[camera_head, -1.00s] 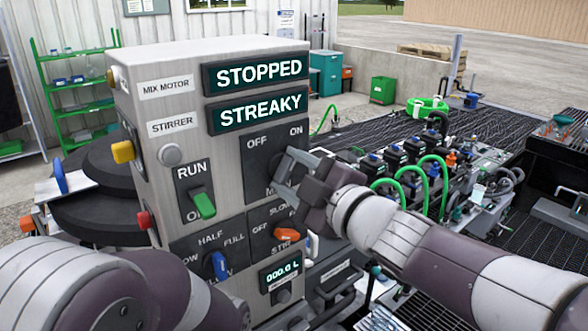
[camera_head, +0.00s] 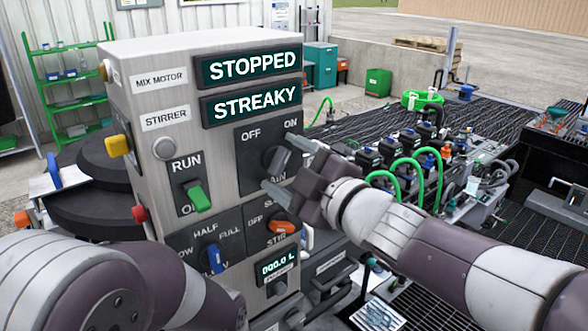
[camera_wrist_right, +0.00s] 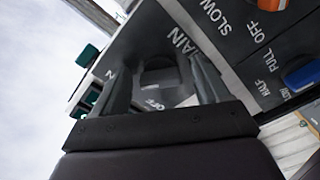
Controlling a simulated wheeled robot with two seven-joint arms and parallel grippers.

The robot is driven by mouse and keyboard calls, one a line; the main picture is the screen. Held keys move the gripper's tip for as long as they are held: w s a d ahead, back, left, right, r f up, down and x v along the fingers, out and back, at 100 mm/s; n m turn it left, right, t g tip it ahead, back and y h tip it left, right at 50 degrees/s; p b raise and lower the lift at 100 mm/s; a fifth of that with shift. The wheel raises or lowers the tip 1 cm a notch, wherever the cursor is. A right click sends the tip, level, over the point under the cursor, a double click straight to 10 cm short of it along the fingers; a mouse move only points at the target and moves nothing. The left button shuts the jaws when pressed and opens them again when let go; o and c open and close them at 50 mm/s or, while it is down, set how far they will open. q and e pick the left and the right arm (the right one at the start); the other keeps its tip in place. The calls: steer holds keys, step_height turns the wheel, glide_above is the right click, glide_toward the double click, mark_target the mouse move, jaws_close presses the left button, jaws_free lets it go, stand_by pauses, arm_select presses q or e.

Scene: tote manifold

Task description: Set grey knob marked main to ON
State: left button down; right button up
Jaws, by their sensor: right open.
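The grey main knob (camera_head: 279,163) is on a dark plate (camera_head: 250,158) marked OFF and ON, at the upper right of the panel front. The plate's lower word is partly covered in the head view; "AIN" shows. My right gripper (camera_head: 285,167) is open at the knob, one finger above right and one below. In the right wrist view the knob (camera_wrist_right: 160,76) sits between the two spread fingers (camera_wrist_right: 160,85); contact cannot be told. Which mark the knob points to is unclear. My left arm is at lower left, its gripper out of view.
Below the plate are an orange knob (camera_head: 283,227) and a blue knob (camera_head: 214,257). A green RUN switch (camera_head: 198,196) is left of the plate. The displays read STOPPED (camera_head: 250,66) and STREAKY (camera_head: 251,104). Green hoses (camera_head: 410,172) lie to the right.

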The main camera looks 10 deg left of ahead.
steer(key=shift+s+d, duration=0.15)
steer(key=shift+d, duration=0.05)
steer(key=b+v, duration=0.2)
steer(key=v, duration=1)
steer(key=w+d+f+m+h+b, duration=0.1)
steer(key=w+d+f+m+h, duration=0.2)
steer(key=d+f+m+h, duration=0.55)
steer(key=w+d+f+m+h+b, duration=0.15)
steer(key=d+f+m+h, duration=0.3)
steer(key=f, duration=0.75)
steer(key=s+d+f+m+g, duration=0.2)
steer(key=s+f+g, duration=0.1)
steer(key=f, duration=0.3)
steer(key=s+d+f+m+g+b, duration=0.1)
steer(key=s+d+f+m+g, duration=0.2)
steer(key=f, duration=0.4)
steer(key=s+d+f+m+g+h+b, duration=0.1)
steer(key=s+d+f+m+g, duration=0.2)
steer(key=s+f, duration=0.2)
step_height(320, 180, down, 2)
steer(key=shift+s+f+g, duration=0.2)
steer(key=shift+g, duration=0.2)
